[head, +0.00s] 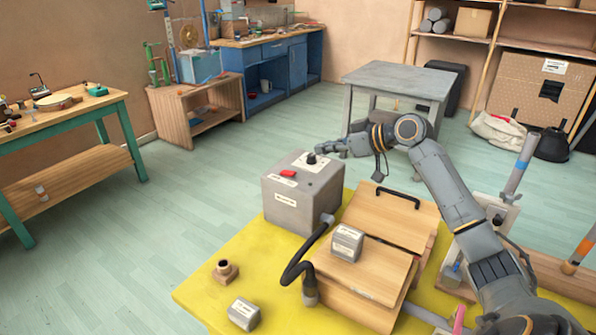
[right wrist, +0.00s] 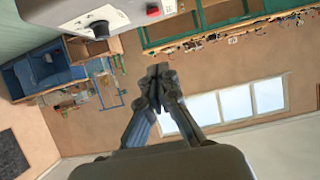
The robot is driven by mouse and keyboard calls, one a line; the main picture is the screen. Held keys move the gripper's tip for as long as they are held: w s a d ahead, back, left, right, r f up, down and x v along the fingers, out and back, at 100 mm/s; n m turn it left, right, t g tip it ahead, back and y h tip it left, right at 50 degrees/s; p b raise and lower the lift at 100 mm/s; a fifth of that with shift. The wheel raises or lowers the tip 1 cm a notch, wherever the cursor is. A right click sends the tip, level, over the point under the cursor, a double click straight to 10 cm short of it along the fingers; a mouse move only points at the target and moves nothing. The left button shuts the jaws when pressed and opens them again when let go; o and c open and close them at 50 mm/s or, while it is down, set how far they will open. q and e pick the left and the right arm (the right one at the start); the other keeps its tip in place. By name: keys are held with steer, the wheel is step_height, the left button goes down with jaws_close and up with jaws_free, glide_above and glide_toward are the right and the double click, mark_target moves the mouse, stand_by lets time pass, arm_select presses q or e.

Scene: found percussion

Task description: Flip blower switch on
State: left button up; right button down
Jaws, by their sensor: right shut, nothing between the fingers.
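The blower is a grey box (head: 292,205) on the yellow table. On its top are a red switch (head: 288,173) and a black knob (head: 311,158) on a white plate. My right gripper (head: 322,147) is shut and empty, just above and behind the knob, to the right of the red switch. I cannot tell the switch's position. My left gripper is not in view.
Another grey block (head: 243,314) and a wooden fitting (head: 224,270) lie at the left on the yellow tabletop (head: 200,293).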

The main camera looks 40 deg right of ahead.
steer(key=p, duration=0.3)
glide_above(298, 178)
steer(key=f, duration=0.2)
steer(key=w+f, duration=0.1)
steer(key=shift+a+f, duration=0.35)
steer(key=shift+f, duration=0.05)
steer(key=f, duration=0.3)
steer(key=shift+s+d, duration=0.15)
steer(key=shift+s, duration=0.2)
steer(key=shift+s+d+f, duration=0.1)
steer(key=shift+s+f, duration=0.1)
steer(key=shift+f, duration=0.4)
